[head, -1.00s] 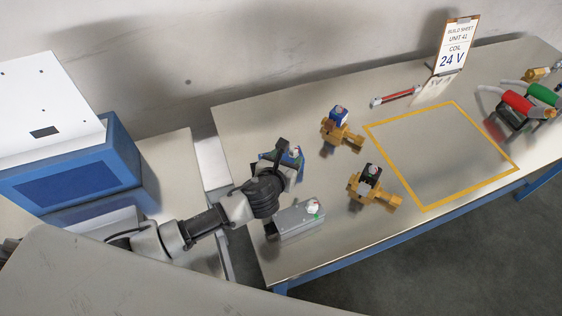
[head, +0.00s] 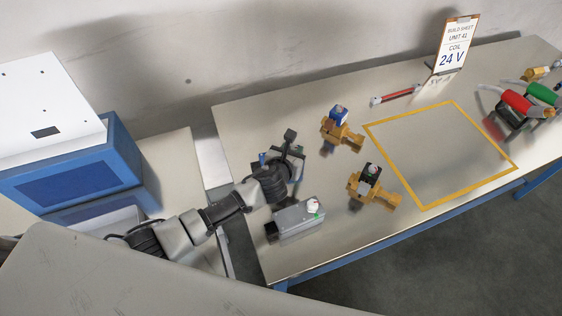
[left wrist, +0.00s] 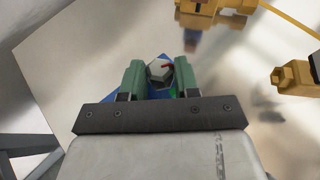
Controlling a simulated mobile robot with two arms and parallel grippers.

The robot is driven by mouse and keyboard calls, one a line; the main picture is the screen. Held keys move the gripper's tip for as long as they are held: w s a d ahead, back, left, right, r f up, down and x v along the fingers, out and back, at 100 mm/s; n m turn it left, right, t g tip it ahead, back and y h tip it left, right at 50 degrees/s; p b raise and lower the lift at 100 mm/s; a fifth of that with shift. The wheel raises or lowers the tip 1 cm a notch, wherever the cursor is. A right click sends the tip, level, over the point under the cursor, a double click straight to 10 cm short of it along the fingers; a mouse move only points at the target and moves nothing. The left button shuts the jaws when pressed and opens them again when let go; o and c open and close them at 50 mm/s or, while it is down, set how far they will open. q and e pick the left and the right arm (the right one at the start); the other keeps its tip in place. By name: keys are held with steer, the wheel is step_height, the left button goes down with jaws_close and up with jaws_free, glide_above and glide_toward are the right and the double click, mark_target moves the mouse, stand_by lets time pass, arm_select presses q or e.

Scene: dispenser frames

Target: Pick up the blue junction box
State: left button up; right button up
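The blue junction box (left wrist: 148,67) is mostly hidden by my left gripper in both views. In the left wrist view its blue surface and a pale round fitting on its top show between the two green fingers. My left gripper (left wrist: 158,80) has one finger on each side of the box; whether the fingers press on it is not clear. In the head view the left gripper (head: 282,166) is low over the near left part of the table, with a bit of blue showing at its left. My right gripper is in neither view.
A grey box (head: 292,222) with a pale fitting stands close to the left gripper. Two brass valves, one with a blue coil (head: 339,115) and one with a black coil (head: 371,173), stand to the right. The yellow-outlined area (head: 440,205) is empty.

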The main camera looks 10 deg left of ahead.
arm_select(q)
jaws_close()
steer(key=shift+r, duration=0.1)
